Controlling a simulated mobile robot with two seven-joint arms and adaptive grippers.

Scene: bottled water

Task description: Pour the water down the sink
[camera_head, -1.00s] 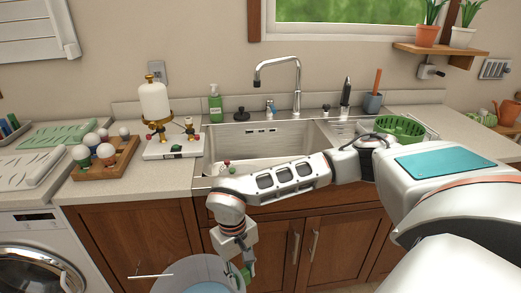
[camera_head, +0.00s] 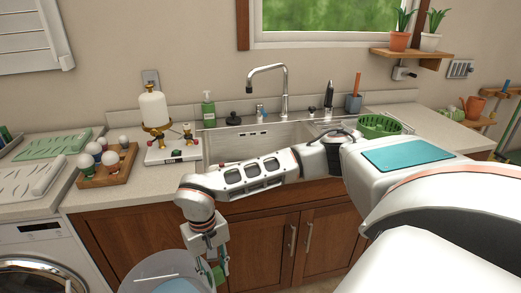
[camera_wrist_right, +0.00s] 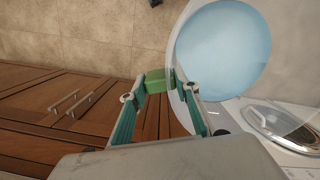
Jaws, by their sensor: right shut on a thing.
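The sink (camera_head: 262,139) is a steel basin set in the counter, with a tall curved faucet (camera_head: 284,85) behind it. My right gripper (camera_head: 218,272) hangs low in front of the cabinets, left of the sink's middle. In the right wrist view, its fingers (camera_wrist_right: 157,88) are shut on a green grip (camera_wrist_right: 156,80) beside a clear round container (camera_wrist_right: 180,70). Pale blue water (camera_wrist_right: 222,50) shows inside it. In the head view the container (camera_head: 135,281) is cut off by the bottom edge. My right forearm hides the sink's front. My left gripper is out of view.
Wooden cabinets (camera_head: 265,245) and a washing machine (camera_head: 38,262) are below.

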